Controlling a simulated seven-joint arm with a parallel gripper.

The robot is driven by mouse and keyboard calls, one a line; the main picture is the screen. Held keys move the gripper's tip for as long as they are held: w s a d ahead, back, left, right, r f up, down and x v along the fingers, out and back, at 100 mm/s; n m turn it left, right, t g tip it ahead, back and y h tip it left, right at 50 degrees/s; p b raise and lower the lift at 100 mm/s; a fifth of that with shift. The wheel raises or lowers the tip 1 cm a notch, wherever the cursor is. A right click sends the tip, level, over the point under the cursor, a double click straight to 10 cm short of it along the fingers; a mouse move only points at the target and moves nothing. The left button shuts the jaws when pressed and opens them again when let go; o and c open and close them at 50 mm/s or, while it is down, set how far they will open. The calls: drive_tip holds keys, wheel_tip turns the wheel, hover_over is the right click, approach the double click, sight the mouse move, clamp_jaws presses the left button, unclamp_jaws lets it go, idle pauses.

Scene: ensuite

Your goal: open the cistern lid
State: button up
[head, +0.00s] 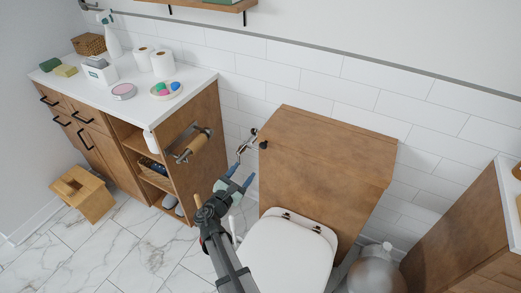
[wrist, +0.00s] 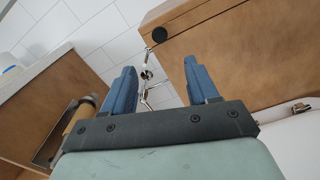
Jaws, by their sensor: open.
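The wooden cistern (head: 315,185) stands against the tiled wall behind the toilet. Its lid (head: 335,128) is the flat wooden top and looks closed. A round black knob (head: 263,145) sits at the cistern's upper left; it also shows in the wrist view (wrist: 159,35). My gripper (head: 240,177) is left of the cistern, below the knob, open and empty. In the wrist view, its blue fingers (wrist: 160,66) are apart, with the knob beyond them and the cistern's wooden side (wrist: 235,65) to the right. The gripper touches neither the knob nor the lid.
A metal pipe valve (head: 243,146) is on the wall beside the cistern. A paper-roll holder (head: 189,143) juts from the wooden cabinet (head: 190,110) at left. The white toilet seat (head: 288,255) is in front. A wooden counter (head: 470,215) stands at right. The space above the lid is clear.

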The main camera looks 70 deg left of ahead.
sight(262, 147)
drive_tip(key=shift+n, duration=0.6)
drive_tip(key=x, duration=1.3)
drive_tip(key=shift+w+a+f, duration=0.1)
drive_tip(key=shift+w+a, duration=0.15)
drive_tip(key=shift+a, duration=0.05)
drive_tip(key=shift+c, duration=0.3)
clamp_jaws()
